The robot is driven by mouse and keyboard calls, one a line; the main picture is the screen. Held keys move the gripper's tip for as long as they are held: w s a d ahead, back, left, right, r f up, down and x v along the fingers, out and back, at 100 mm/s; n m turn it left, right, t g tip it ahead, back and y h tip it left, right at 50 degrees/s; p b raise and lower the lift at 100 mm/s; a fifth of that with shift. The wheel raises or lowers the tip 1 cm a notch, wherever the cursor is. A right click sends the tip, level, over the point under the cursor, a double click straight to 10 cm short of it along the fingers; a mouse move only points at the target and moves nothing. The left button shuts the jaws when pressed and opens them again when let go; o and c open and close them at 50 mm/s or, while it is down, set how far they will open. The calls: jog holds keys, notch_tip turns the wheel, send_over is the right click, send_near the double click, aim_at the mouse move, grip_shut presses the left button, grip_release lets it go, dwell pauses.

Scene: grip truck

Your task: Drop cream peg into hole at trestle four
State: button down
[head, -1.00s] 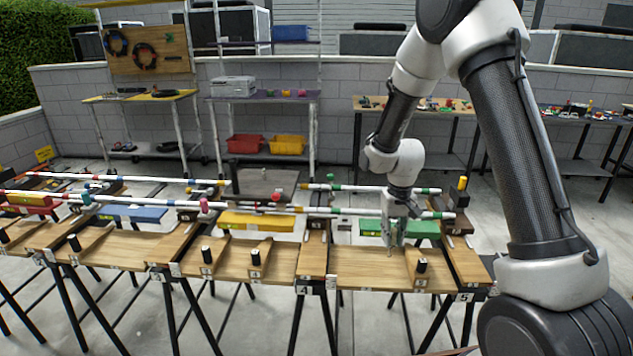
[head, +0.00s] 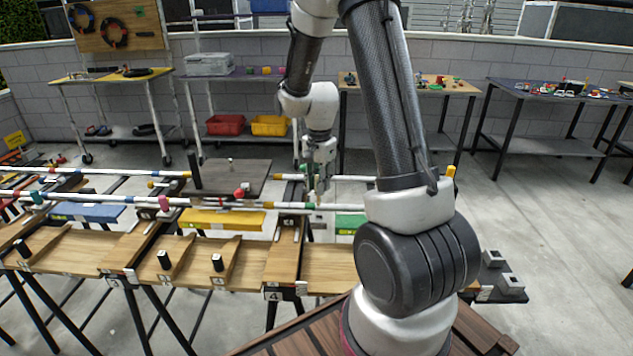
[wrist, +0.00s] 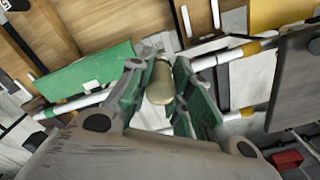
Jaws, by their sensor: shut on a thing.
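My gripper (head: 316,188) is in the head view, pointing down just behind and to the right of the trestle marked 4 (head: 272,296). In the wrist view my gripper (wrist: 160,76) has its green-lined fingers shut on a rounded cream peg (wrist: 161,84). The peg is held up between the fingertips, above the rails and boards. A dark block (head: 289,224) sits at the far end of trestle four's beam. I cannot make out the hole in either view.
Striped rails (head: 250,209) run across the trestles close below my gripper. A yellow board (head: 222,220) lies left of trestle four, a green board (head: 350,223) right of it. A grey plate (head: 235,176) is behind. Black pegs stand on the wooden tops, such as one (head: 217,262).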

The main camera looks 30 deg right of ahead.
jog(key=shift+f, duration=4.25)
jog(key=shift+f, duration=0.1)
jog(key=c, duration=1.2)
grip_release()
jog(key=shift+c, duration=0.2)
notch_tip(320, 180, up, 12)
jog(key=shift+s, duration=0.1)
